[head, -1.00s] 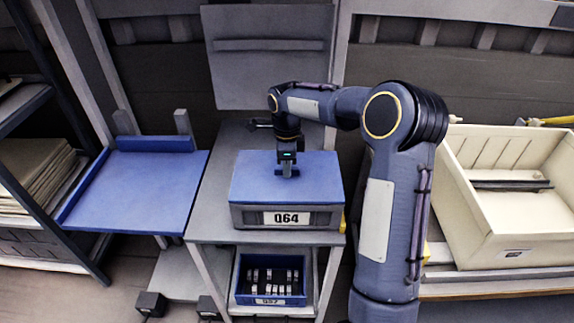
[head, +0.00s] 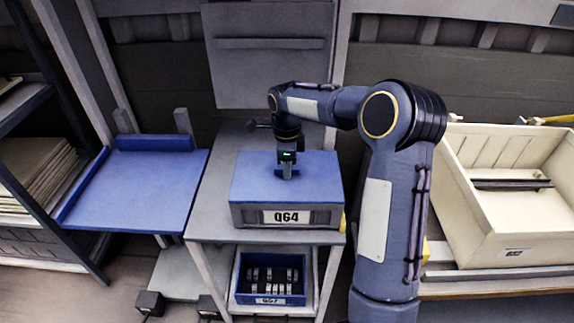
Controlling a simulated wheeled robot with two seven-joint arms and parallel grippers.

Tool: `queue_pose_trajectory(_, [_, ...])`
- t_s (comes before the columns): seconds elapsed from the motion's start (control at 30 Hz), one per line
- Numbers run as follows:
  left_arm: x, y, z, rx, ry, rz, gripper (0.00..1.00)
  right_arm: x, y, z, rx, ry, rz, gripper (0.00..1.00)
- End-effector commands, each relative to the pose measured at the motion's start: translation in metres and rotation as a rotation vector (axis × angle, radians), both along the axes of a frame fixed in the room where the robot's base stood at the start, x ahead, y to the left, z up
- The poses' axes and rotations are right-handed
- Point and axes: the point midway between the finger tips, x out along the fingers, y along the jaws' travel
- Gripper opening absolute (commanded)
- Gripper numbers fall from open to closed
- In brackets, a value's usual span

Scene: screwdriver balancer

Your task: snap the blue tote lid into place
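The tote (head: 245,216) is a dark grey box with a white Q64 label on its front, standing on a grey stand. Its flat blue lid (head: 310,186) lies on top and covers the opening; I cannot tell whether it is fully snapped at the edges. My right gripper (head: 286,174) points down at the middle of the lid, at or just above its surface. The fingers are small and dark here, so I cannot tell whether they are open or shut. My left gripper is not in view.
A blue platform (head: 135,190) is at left, beside a rack with stacked sheets (head: 40,170). A cream crate (head: 515,235) stands at right. The stand top (head: 212,215) is bare left of the tote.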

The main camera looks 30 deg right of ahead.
Motion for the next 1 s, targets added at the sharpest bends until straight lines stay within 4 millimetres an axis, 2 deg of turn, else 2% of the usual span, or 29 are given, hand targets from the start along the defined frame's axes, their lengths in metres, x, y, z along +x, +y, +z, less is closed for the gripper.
queue_pose_trajectory(0.1, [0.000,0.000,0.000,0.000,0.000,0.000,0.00,-0.001,0.000,-0.002,0.001,0.005,0.001,0.41])
queue_pose_trajectory(0.37, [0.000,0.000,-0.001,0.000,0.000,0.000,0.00,-0.001,0.001,0.001,0.000,0.006,0.001,0.41])
queue_pose_trajectory(0.8, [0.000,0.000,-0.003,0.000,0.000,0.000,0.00,0.000,0.000,0.068,0.000,-0.001,0.001,0.41])
queue_pose_trajectory(1.0, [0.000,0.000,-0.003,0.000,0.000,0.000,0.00,0.000,0.000,0.078,0.001,0.001,0.001,0.41])
